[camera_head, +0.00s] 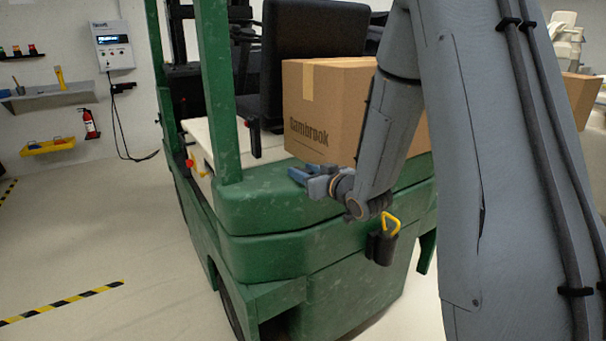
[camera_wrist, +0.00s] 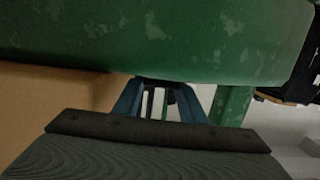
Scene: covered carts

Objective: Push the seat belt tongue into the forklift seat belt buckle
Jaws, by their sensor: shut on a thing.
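My gripper (camera_head: 306,179), with blue fingers, is beside the lower edge of the cardboard box, above the rear of the green forklift (camera_head: 270,205). In the wrist view my gripper (camera_wrist: 160,100) is shut on a narrow dark piece with light gaps beside it. This piece looks like the seat belt tongue, but it is dim and small. The black seat (camera_head: 312,45) stands behind the box. I cannot make out the buckle or the belt webbing in either view.
A large cardboard box (camera_head: 325,110) rests on the forklift, close to my gripper and blocking part of the seat. A green post (camera_head: 215,90) rises left of it. A yellow handle (camera_head: 391,223) on a black holder hangs below my wrist.

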